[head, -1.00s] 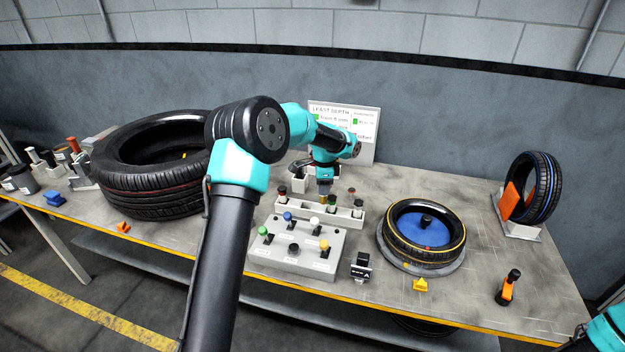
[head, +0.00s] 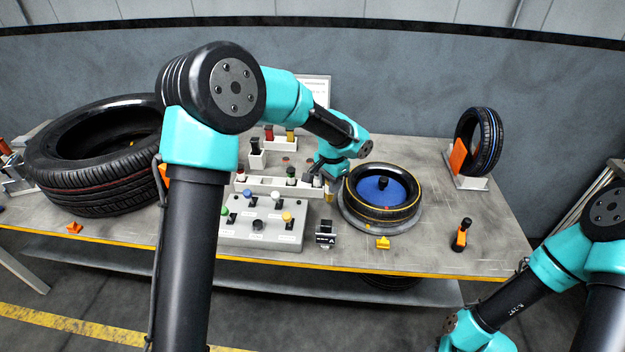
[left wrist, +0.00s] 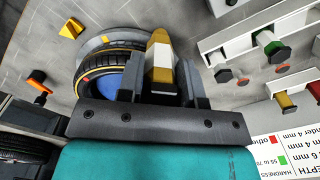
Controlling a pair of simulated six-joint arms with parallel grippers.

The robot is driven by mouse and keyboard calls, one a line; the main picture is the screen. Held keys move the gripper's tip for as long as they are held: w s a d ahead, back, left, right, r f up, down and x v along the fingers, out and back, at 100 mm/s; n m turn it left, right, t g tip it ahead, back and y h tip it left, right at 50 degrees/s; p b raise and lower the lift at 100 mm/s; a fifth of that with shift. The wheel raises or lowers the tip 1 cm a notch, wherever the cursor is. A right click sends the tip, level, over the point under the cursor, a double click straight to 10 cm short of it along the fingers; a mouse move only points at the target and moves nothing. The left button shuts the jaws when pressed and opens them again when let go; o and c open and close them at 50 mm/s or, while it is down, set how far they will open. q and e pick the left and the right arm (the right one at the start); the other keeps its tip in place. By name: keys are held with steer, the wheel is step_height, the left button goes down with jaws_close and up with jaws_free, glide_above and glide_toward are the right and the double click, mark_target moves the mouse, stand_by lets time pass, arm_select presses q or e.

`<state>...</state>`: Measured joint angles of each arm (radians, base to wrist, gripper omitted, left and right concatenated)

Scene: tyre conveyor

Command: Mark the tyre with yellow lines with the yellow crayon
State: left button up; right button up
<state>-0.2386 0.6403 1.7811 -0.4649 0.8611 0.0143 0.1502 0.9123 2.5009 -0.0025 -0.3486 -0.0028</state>
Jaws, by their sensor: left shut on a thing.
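The tyre with yellow lines (head: 372,213) lies flat on a round turntable (head: 351,222), with a blue hub in its middle. It also shows in the left wrist view (left wrist: 94,80). My left gripper (head: 327,186) is just left of this tyre. In the left wrist view my left gripper (left wrist: 163,85) is shut on the yellow crayon (left wrist: 160,52), which has a pale body and a yellow band. The crayon appears apart from the tyre. My right arm shows at the lower right; its fingers are out of view.
A crayon rack (head: 270,187) stands left of the turntable, behind a button panel (head: 262,233). A large tyre (head: 100,190) lies at left. A blue-lined tyre (head: 487,150) stands in a holder at right. An orange-black tool (head: 461,234) stands near the front edge.

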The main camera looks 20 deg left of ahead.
arm_select(q)
steer(key=w+d+r+m, duration=0.2)
steer(key=d+r+m, duration=0.1)
steer(key=d, duration=0.5)
steer(key=w+d+r+m, duration=0.3)
steer(key=d+m, duration=0.3)
steer(key=d, duration=0.3)
steer(key=shift+f, duration=3.15)
steer(key=shift+f, duration=0.75)
steer(key=shift+s+d, duration=0.25)
steer(key=shift+s, duration=0.55)
steer(key=shift+w+a, duration=0.2)
steer(key=shift+w, duration=0.6)
steer(key=shift+s+d, duration=0.2)
steer(key=shift+s, duration=0.55)
